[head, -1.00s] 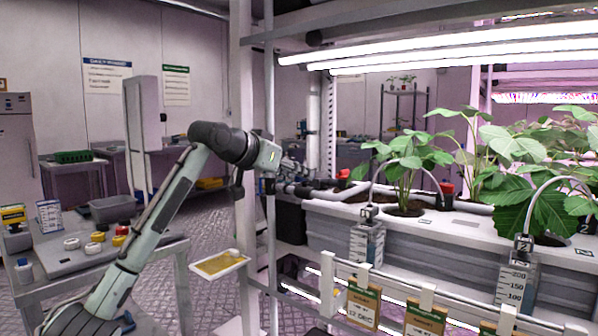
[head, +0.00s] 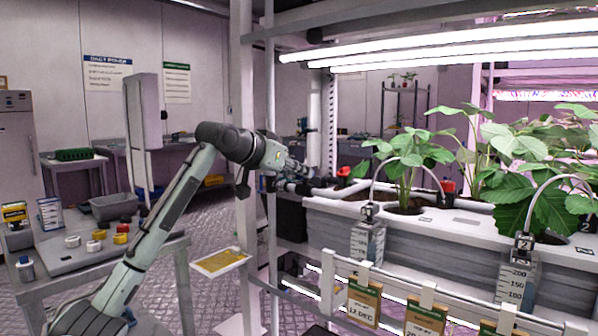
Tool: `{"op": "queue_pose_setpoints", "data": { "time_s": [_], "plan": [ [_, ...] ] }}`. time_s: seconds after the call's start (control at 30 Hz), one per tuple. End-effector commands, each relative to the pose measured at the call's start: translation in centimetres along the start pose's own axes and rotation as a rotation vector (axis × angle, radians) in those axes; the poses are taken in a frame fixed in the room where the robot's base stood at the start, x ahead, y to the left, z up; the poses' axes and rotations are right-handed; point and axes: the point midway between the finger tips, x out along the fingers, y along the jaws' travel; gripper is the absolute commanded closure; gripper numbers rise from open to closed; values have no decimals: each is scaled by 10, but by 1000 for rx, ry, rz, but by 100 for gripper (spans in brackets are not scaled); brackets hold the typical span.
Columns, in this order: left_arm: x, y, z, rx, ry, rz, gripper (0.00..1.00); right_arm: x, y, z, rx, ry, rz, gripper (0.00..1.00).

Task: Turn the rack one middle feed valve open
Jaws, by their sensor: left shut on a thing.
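My left gripper (head: 300,178) is at the left end of the middle-tier trough (head: 430,225) of the rack, by the white feed pipe (head: 322,191). It is shut on the middle feed valve, whose handle is mostly hidden behind the fingers and the rack post. How far the valve is turned cannot be made out. A red valve part (head: 343,172) shows just right of the gripper, and another red part (head: 448,186) stands farther right on the trough. My right gripper is not in view.
Rack posts (head: 244,110) stand close to my left forearm. Strawberry plants (head: 405,160) grow from the trough, with graduated containers (head: 367,245) on its front. A yellow card tray (head: 222,262) juts out at the left. A side table (head: 100,258) holds colored caps.

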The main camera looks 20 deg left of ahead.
Motion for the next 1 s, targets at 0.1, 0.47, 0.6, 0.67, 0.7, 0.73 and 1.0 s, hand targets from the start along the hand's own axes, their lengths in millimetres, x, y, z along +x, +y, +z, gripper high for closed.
{"op": "queue_pose_setpoints", "data": {
  "time_s": [0.1,0.47,0.6,0.67,0.7,0.73,1.0],
  "plan": [
    [0,2,0,-8,1,-24,100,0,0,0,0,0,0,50],
    [1,9,-1,-98,1,-239,100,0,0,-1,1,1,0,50],
    [3,13,-1,-150,1,-360,100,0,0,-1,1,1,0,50],
    [3,14,-1,-172,0,-413,100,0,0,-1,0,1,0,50],
    [4,15,-2,-188,0,-448,100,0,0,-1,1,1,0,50],
    [4,16,-2,-198,-1,-474,100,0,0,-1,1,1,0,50],
    [8,21,-2,-297,-4,-713,100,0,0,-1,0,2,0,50]
  ]
}}
